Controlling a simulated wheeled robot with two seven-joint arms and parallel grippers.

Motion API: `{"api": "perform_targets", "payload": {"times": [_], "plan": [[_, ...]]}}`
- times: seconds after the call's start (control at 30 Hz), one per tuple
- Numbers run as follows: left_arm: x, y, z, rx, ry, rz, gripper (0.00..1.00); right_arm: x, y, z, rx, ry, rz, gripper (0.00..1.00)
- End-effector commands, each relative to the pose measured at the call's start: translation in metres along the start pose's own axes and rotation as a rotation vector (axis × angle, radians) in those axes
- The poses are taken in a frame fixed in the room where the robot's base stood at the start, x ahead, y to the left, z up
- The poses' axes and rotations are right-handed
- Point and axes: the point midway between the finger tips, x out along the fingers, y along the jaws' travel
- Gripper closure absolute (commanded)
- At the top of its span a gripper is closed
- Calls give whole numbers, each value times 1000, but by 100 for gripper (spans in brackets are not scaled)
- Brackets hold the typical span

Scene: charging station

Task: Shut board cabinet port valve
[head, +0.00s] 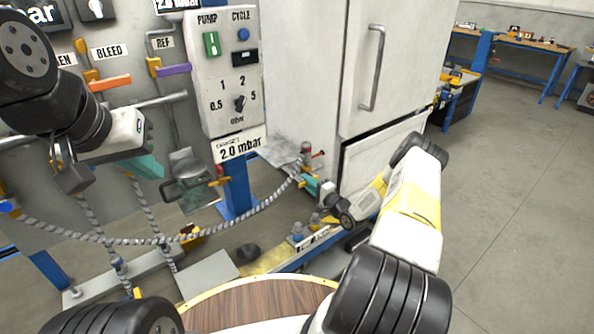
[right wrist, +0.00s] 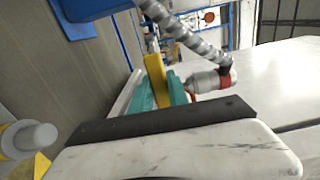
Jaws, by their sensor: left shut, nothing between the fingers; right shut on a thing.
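The white cabinet (head: 300,75) stands at the centre of the head view. At its lower side is a port fitting (head: 305,160) with a red part and a braided hose joined to it. In the right wrist view the fitting is a metal cylinder (right wrist: 207,81) with a red collar, beside a yellow valve lever (right wrist: 155,80). My right gripper (head: 312,186) is at this fitting; its teal fingers (right wrist: 172,92) are shut on the yellow lever. The lever's exact angle is partly hidden by the fingers. My left gripper (head: 148,165) is shut and empty, in front of the grey panel at left.
The control box (head: 225,75) with pump and cycle buttons hangs at centre left. Orange (head: 110,83) and purple (head: 173,70) handles are on the left panel. The braided hose (head: 235,222) sags across the front. A round wooden top (head: 260,305) is nearest. Open floor lies right.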

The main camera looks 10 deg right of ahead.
Motion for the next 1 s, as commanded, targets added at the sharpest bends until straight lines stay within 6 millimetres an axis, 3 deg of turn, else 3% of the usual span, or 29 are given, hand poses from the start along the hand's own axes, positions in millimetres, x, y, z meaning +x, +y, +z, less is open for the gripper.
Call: {"api": "perform_targets", "payload": {"times": [0.27,0.3,0.4,0.77,1.0], "plan": [[0,0,0,0,0,0,100,-1,1,-1,5,3,1,100],[0,0,0,0,0,0,100,-1,1,-1,5,3,1,72],[0,0,0,0,0,0,100,-1,1,-1,4,2,1,58],[0,0,0,0,0,0,100,-5,0,-1,1,2,0,58],[0,0,0,0,0,0,100,-44,1,-2,4,4,3,58]]}}
